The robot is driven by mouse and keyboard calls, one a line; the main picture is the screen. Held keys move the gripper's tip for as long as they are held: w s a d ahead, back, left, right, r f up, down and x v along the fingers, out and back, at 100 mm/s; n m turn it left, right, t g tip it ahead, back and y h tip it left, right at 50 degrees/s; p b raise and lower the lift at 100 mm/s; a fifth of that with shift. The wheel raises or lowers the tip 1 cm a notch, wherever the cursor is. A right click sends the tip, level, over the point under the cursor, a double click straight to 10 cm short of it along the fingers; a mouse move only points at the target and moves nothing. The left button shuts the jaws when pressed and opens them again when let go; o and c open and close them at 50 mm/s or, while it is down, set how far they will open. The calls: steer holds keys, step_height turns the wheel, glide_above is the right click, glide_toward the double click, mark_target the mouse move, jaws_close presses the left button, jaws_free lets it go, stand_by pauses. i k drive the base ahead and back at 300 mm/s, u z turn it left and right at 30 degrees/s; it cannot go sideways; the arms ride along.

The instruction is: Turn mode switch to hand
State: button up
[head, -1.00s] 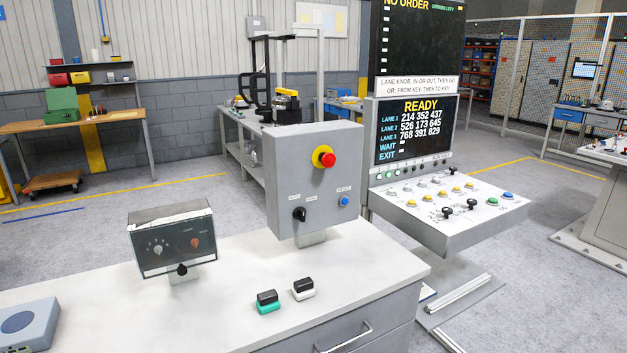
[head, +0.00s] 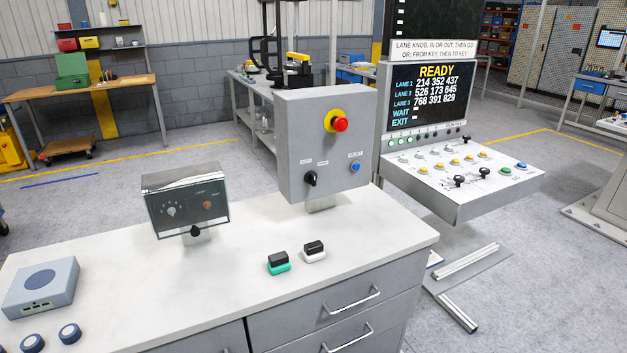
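The mode switch (head: 310,179) is a black rotary knob low on the left of the grey control box's front face. Small labels sit above it on either side, too small to read surely. The grey control box (head: 300,130) stands on a short foot on the white bench. A red mushroom button (head: 340,124) on a yellow ring is above the knob, and a blue button (head: 356,167) is to its right. My gripper is not in view.
A clear-covered box with dials (head: 187,208) stands left on the white bench (head: 130,290). A green-based stamp (head: 279,264) and a white-based stamp (head: 314,251) lie in front of the control box. A sloped button console (head: 460,205) with a READY screen stands right.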

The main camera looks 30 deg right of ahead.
mark_target(311, 178)
steer(key=k, duration=0.5)
steer(key=z, duration=1.25)
steer(key=k, duration=0.1)
steer(key=u, duration=2.75)
steer(key=i, duration=0.25)
steer(key=z, duration=0.25)
